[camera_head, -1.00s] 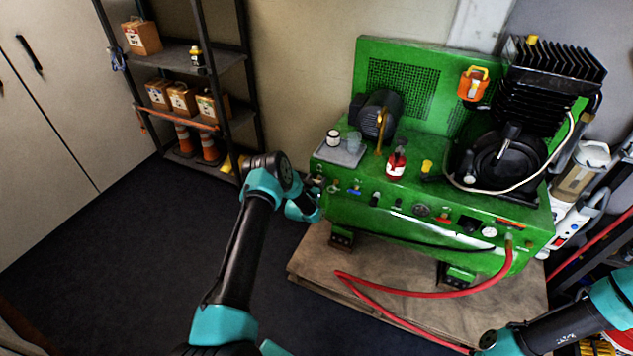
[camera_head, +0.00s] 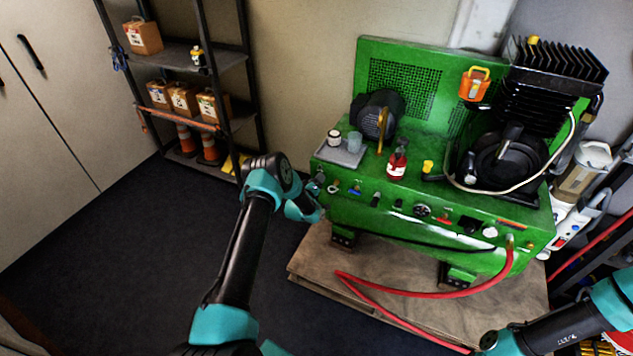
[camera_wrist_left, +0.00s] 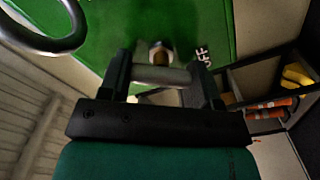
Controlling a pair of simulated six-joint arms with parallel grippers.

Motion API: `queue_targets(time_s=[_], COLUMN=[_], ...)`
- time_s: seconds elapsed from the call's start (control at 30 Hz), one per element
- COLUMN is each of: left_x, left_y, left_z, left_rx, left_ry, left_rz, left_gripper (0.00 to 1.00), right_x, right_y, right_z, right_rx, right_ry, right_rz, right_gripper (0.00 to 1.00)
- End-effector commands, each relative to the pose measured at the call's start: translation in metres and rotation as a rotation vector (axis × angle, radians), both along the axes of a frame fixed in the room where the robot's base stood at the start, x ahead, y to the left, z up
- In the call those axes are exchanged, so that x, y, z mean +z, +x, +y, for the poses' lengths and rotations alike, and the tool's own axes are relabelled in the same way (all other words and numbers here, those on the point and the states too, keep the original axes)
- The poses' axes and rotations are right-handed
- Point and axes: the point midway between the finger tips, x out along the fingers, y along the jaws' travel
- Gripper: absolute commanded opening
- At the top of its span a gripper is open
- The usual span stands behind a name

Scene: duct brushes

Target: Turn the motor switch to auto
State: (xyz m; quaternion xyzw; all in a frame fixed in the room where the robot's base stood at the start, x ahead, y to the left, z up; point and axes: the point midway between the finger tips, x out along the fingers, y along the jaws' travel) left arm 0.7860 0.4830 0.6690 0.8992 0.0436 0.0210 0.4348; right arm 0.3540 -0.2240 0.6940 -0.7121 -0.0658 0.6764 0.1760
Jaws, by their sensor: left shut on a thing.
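The green compressor unit (camera_head: 400,205) stands on a brown pallet, with a row of knobs and switches along its front panel. My left gripper (camera_head: 318,188) is at the panel's left end. In the left wrist view the fingers of my left gripper (camera_wrist_left: 165,75) are shut on the motor switch (camera_wrist_left: 162,74), a pale handle in front of a brass-coloured stem. Lettering ending in "FF" (camera_wrist_left: 204,57) shows on the green panel beside it. In the head view the switch is hidden by the gripper. My right arm enters at the lower right; its gripper is not clearly seen.
A grey tray with a jar and a cup (camera_head: 343,150), a red bottle (camera_head: 397,160) and a motor (camera_head: 377,113) sit on the unit. A red hose (camera_head: 430,294) hangs at its front. A metal ring (camera_wrist_left: 60,30) is close in the left wrist view. Shelving (camera_head: 205,100) stands at the left.

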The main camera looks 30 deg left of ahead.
Motion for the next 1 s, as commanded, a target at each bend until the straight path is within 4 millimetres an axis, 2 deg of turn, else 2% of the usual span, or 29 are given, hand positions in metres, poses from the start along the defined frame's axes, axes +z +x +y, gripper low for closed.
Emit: queue_targets(time_s=[0.6, 1.0], left_x=[-0.0023, -0.0030], left_y=[0.0003, 0.0004], left_z=[0.0018, 0.0018], left_rx=[0.000, 0.000], left_ry=[-0.539, -0.678], left_rz=[-0.054, -0.067], left_gripper=[0.34, 0.34], right_x=[0.0000, 0.0000], right_y=[0.0000, 0.0000], right_z=[0.0000, 0.0000], right_rx=[0.000, 0.000], right_ry=[0.000, 0.000], right_rz=[0.000, 0.000], right_gripper=[0.43, 0.43])
